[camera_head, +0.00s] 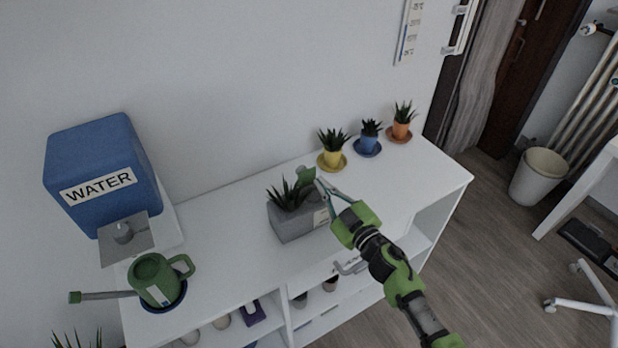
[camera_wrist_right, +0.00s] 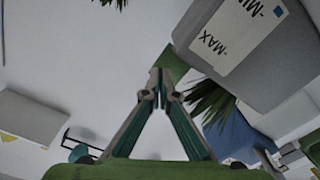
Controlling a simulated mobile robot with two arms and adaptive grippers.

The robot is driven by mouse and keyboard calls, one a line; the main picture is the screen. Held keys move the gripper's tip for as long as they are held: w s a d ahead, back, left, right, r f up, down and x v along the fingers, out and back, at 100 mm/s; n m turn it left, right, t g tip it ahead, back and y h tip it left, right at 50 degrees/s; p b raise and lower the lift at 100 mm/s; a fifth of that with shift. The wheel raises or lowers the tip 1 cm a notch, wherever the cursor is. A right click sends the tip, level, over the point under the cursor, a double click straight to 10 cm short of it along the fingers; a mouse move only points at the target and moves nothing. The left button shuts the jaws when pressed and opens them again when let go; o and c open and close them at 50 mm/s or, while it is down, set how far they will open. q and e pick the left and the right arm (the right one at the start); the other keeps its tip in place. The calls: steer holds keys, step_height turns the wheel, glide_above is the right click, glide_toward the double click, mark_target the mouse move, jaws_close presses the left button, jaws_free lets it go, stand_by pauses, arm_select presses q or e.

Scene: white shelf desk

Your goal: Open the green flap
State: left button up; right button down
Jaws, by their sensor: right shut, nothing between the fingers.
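The green flap (camera_head: 305,174) is a small green piece at the back right corner of the grey planter box (camera_head: 297,228). It also shows in the right wrist view (camera_wrist_right: 173,62), just beyond my fingertips. My right gripper (camera_head: 320,183) is shut and empty, with its fingertips at or very near the flap. In the right wrist view the two fingertips (camera_wrist_right: 160,76) meet in a point beside the flap. I cannot tell whether they touch it. The planter holds a spiky plant and a label with MIN and MAX marks. My left gripper is not in view.
Yellow (camera_head: 332,157), blue (camera_head: 369,139) and orange (camera_head: 402,128) potted plants stand behind on the white shelf (camera_head: 215,235). A green watering can (camera_head: 157,280) and blue water tank (camera_head: 100,170) are at left. The shelf top right of the planter is clear.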

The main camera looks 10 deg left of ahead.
steer(key=p+v, duration=0.1)
steer(key=v, duration=0.4)
steer(key=shift+s+d+p, duration=0.15)
steer(key=shift+s+p, duration=0.05)
steer(key=shift+p, duration=0.15)
stand_by(0.3)
